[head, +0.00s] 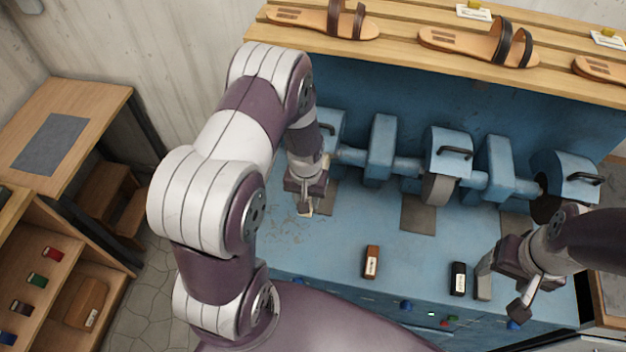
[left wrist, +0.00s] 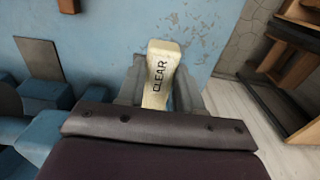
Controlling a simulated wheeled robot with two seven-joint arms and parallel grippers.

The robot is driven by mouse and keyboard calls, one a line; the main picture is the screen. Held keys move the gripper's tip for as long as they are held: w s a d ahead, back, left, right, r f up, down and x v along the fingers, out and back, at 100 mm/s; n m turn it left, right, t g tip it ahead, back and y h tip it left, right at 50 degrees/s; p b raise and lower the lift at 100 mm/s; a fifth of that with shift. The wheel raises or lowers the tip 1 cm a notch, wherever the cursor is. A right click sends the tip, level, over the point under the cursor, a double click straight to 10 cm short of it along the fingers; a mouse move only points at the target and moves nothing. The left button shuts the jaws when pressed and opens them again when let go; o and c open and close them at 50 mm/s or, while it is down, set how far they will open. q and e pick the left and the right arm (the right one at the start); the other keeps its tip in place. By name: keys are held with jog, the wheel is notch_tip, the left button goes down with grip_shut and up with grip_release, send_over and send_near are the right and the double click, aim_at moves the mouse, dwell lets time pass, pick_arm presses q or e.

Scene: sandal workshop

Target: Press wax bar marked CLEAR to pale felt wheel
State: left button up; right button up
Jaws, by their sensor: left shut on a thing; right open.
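My left gripper (head: 305,208) is shut on the pale cream wax bar (left wrist: 160,72). The bar's CLEAR lettering faces the left wrist camera, and its end sticks out beyond the fingers. In the head view the gripper hangs over the left part of the blue bench, below the left machine hood (head: 331,124). A pale edge (head: 325,164) shows just beside my left wrist; it may be the pale felt wheel, mostly hidden by my arm. The bar appears apart from it. My right gripper (head: 502,291) is open and empty near the bench's front right.
A grey wheel (head: 437,188) sits under the middle hood, and a dark wheel (head: 545,208) under the right one. A brown bar (head: 371,262) and a black bar (head: 458,279) lie at the bench front. Sandals (head: 480,44) rest on the slatted shelf behind.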

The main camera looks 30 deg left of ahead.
pick_arm(q)
jog(key=s+d+f+p, duration=0.1)
jog(key=s, duration=0.5)
jog(key=shift+s+d+f, duration=0.35)
dwell(0.3)
